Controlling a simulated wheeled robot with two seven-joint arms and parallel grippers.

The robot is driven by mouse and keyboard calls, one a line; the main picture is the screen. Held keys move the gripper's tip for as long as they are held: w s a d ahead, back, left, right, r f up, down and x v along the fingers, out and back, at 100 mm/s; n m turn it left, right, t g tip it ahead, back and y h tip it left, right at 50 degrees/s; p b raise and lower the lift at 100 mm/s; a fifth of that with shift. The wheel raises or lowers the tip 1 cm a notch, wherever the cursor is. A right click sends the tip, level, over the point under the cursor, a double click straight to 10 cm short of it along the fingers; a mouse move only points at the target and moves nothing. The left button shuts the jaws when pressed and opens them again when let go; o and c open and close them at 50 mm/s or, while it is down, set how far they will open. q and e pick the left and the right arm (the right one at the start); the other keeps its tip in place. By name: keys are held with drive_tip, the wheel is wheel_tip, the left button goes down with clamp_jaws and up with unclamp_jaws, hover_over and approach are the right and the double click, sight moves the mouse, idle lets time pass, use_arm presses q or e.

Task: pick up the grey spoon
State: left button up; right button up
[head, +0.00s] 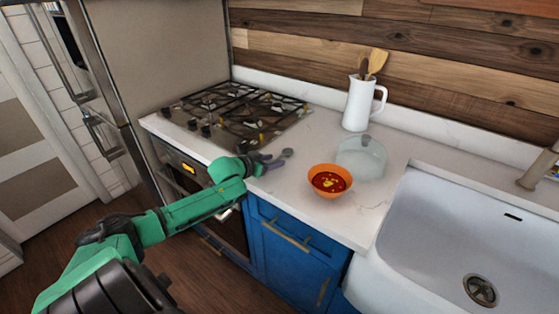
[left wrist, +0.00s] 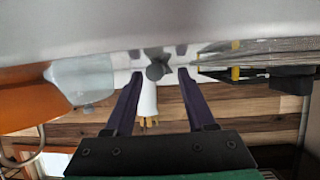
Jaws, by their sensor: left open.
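The grey spoon (head: 287,153) lies on the white counter between the stove and the orange bowl; only its rounded end shows clearly in the head view. My left gripper (head: 268,163) is low over the counter edge, close beside the spoon. In the left wrist view the jaws (left wrist: 159,76) are open, and the dark grey spoon (left wrist: 157,66) appears between the fingertips, with a gap to each finger. Its handle is hard to make out. My right gripper is in neither view.
An orange bowl of red soup (head: 330,181) stands right of the spoon, with a clear glass bowl (head: 361,157) behind it. A white pitcher (head: 363,103) holds wooden utensils. A gas stove (head: 240,113) is at left, a white sink (head: 460,240) at right.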

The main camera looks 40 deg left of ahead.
use_arm(q)
drive_tip(key=shift+w+f, duration=0.1)
drive_tip(key=shift+w, duration=0.3)
drive_tip(key=shift+s, duration=0.1)
clamp_jaws()
